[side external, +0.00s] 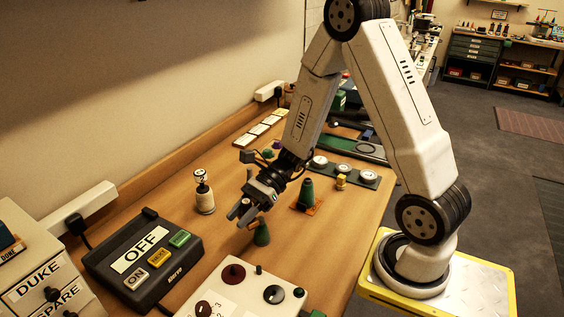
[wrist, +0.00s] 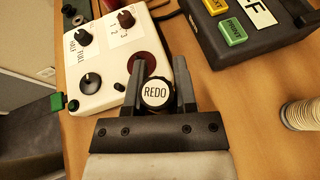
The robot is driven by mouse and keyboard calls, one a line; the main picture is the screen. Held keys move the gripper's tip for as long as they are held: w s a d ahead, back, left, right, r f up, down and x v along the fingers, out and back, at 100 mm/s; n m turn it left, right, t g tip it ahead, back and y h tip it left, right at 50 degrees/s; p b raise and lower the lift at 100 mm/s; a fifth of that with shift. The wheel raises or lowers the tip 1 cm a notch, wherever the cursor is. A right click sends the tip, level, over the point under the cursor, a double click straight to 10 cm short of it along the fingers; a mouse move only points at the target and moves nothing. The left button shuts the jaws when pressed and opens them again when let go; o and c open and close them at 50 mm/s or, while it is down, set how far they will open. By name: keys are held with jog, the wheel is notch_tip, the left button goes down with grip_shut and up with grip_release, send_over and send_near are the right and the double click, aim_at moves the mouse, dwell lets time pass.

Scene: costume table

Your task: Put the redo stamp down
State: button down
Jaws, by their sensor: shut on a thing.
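The redo stamp (wrist: 155,93) shows in the wrist view as a dark round cap with a white REDO label. It sits between the fingers of my gripper (side external: 245,213), which is shut on it. In the side view a green cone-shaped body (side external: 262,236) shows just below the fingertips and looks like this stamp's lower part. I cannot tell whether its base touches the table. The fingers hide much of the stamp's sides, and its underside is hidden in the wrist view.
A white knob panel (side external: 235,292) is close in front of my gripper. A dark button box (side external: 125,275) reading OFF is to the left. A ringed pale post (side external: 204,202) stands behind. A green cone (side external: 306,190) stands on an orange pad. Bare wooden table (side external: 325,240) lies to the right.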

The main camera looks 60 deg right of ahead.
jog(key=s+d+f+n+g+h, duration=0.1)
jog(key=s+d+n+g+h, duration=0.1)
jog(key=s+n+g, duration=0.3)
jog(key=s+d+f+n+g+h, duration=0.2)
jog(key=s+d+n+g, duration=0.2)
jog(key=s, duration=0.5)
jog(key=s+d+f+n+g+h, duration=0.2)
jog(key=s+d+n+g, duration=0.1)
jog(key=s+n+g, duration=0.3)
jog(key=shift+s+d+f+h, duration=0.1)
jog(key=shift+s+d+h, duration=0.25)
jog(key=shift+s+h, duration=0.1)
jog(key=s+d+n+g+h, duration=0.1)
jog(key=s+d+n+h, duration=0.3)
jog(key=d+n+h, duration=0.6)
jog(key=n+t+h, duration=0.9)
jog(key=n+t, duration=0.1)
jog(key=n, duration=0.1)
send_over(360, 209)
jog(key=shift+d, duration=0.1)
jog(key=shift+f, duration=0.1)
jog(key=shift+f, duration=2.3)
jog(key=shift+f, duration=0.6)
